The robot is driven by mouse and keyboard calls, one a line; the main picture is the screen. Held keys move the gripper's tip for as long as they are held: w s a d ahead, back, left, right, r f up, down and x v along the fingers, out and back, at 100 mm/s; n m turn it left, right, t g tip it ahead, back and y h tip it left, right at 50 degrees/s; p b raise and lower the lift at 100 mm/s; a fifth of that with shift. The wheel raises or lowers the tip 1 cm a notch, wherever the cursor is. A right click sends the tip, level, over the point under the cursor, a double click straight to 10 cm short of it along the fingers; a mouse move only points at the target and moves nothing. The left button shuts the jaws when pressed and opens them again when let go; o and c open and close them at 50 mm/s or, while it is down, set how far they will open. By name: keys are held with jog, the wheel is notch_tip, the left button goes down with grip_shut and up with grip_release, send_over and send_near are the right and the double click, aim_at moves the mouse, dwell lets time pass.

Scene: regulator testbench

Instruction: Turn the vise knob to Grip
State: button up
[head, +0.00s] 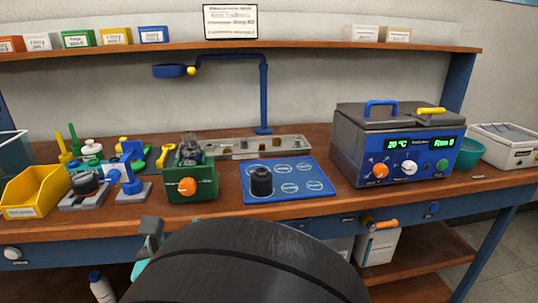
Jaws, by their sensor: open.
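A green box-shaped unit (205,188), which looks like the vise, stands near the front edge of the bench. An orange knob (187,186) with a pale pointer mark is on its front face. The lettering around the knob is too small to read. A dark and clear part sits on top of the unit. My gripper (148,244) shows only in part at the lower left, in front of and below the bench edge. It is open and apart from the knob. My large dark arm link hides most of it.
A blue mat (290,196) with a black cylinder (262,182) lies right of the green unit. A grey and blue heated unit (398,150) stands farther right. A yellow bin (36,190) and small fixtures are at the left. A blue lamp arm (264,95) rises behind.

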aim_at(187, 190)
jog(key=b+x, duration=0.1)
jog(key=x, duration=1.3)
jog(key=shift+d+b, duration=0.1)
jog(key=shift+b, duration=0.25)
jog(key=shift+s, duration=0.1)
jog(key=c, duration=0.9)
